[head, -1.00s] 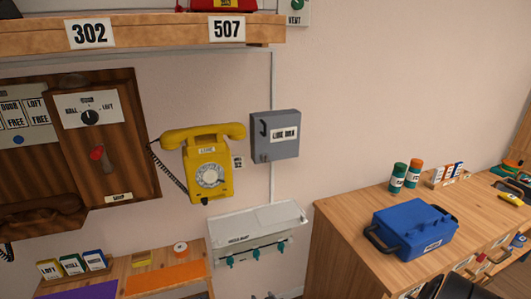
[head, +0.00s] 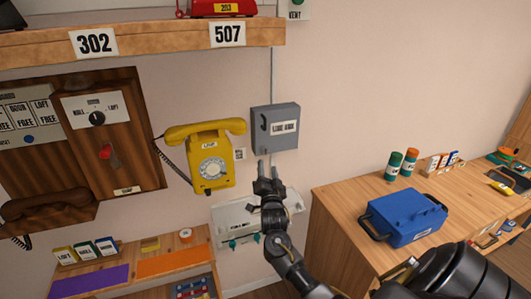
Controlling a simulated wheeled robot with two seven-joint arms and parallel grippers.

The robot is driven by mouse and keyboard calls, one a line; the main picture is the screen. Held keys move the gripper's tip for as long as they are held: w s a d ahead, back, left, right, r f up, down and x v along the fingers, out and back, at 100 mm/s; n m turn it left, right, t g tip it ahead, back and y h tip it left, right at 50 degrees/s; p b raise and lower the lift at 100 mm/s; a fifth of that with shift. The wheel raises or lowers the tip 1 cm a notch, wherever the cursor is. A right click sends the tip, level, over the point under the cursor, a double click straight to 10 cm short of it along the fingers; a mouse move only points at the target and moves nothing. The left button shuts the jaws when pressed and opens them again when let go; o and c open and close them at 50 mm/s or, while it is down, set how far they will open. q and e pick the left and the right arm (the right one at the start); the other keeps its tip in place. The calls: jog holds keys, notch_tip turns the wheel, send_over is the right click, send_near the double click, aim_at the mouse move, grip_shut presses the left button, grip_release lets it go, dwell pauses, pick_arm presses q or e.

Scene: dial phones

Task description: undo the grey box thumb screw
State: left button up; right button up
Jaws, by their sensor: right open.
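The grey box (head: 275,142), with a white label and a phone symbol, is fixed to the wall right of the yellow phone. Its thumb screw is too small to make out clearly; a small fitting shows near the lower left edge. My right gripper (head: 267,170) is just below the box, fingers pointing up, open and empty. A gap seems to remain between the fingertips and the box's lower edge. My left gripper is not in view.
A yellow dial phone (head: 210,160) hangs just left of the box. A white wall unit (head: 230,218) with teal hooks is below, partly behind my arm. A blue case (head: 404,218) sits on the wooden cabinet (head: 340,200) at right. Wall above right is clear.

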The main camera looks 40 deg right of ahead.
aim_at(265, 152)
jog(key=p+x, duration=0.2)
jog(key=x, duration=0.5)
jog(key=shift+w+d, duration=0.15)
jog(key=shift+w, duration=0.15)
jog(key=c, duration=1)
